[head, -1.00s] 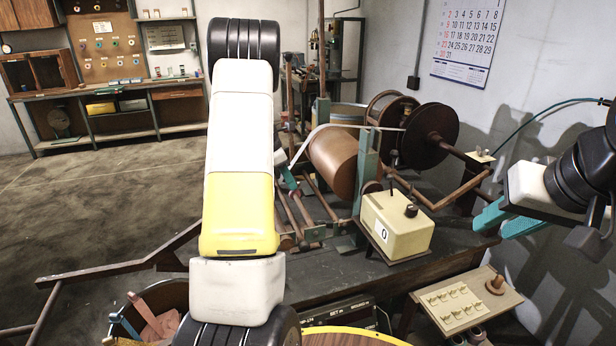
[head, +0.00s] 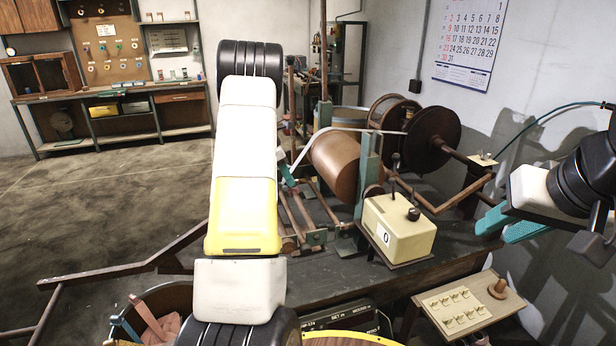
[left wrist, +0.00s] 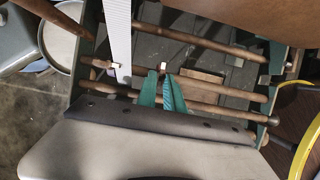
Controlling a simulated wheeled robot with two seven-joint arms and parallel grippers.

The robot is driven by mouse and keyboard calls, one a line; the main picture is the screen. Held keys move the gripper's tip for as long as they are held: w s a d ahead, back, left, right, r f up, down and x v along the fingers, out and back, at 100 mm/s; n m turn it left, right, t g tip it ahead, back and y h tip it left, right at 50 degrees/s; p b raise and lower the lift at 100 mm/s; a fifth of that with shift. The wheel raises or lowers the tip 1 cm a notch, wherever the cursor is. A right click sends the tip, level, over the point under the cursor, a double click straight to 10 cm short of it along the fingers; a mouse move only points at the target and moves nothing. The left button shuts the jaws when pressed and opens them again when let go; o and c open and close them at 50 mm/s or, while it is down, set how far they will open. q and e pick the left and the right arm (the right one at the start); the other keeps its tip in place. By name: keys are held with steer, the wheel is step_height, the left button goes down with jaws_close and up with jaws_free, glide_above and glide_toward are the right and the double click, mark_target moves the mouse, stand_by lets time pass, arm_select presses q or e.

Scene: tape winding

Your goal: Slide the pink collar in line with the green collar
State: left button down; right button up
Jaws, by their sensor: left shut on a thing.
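My left gripper (left wrist: 168,92) shows in the left wrist view with its teal fingers together at a wooden rod. They are shut on a small piece with a pale top and a reddish side (left wrist: 163,68), which seems to be the pink collar; its colour is hard to make out. A second small pale piece (left wrist: 116,66) sits on the same rod further left, beside the white tape (left wrist: 118,30). No green collar can be told apart for sure. In the head view the left gripper (head: 285,168) is mostly behind my arm. My right gripper (head: 507,227) is open and empty at the right.
A brown roll (head: 334,164) and a dark reel disc (head: 432,138) stand on the winding machine. A cream counter box (head: 398,230) reading 0 sits in front. A small board with hooks (head: 460,309) is at lower right. Other wooden rods (left wrist: 210,111) run close to the left fingers.

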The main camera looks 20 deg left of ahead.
arm_select(q)
steer(key=shift+w+a, duration=0.55)
steer(key=shift+w, duration=0.15)
steer(key=shift+w+a, duration=0.5)
steer(key=shift+w, duration=0.2)
steer(key=c, duration=1.4)
jaws_free()
steer(key=shift+r, duration=0.1)
steer(key=v, duration=0.7)
steer(key=shift+s+a+r, duration=0.1)
steer(key=shift+a+r, duration=0.05)
steer(key=shift+r, duration=0.15)
